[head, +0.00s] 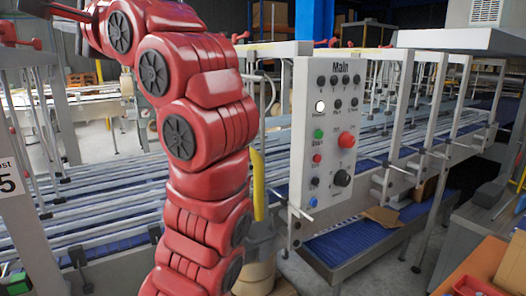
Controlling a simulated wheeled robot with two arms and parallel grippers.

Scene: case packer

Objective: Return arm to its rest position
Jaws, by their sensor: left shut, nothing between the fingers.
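My red left arm rises from the bottom centre of the head view, bends at the upper middle and reaches to the upper left. My left gripper (84,34) is at the far end of this arm, near the top left corner. It is small and partly hidden by the wrist, and it is shut with nothing in it. It is raised in front of the conveyor machine, well left of the control panel. My right gripper is not in view.
A white control panel (325,130) marked "Main", with coloured buttons, stands right of my arm. Conveyor rails (100,215) run behind it. An orange surface (482,262) with a red tray (474,287) is at the lower right. A yellow post (258,185) stands close beside my arm.

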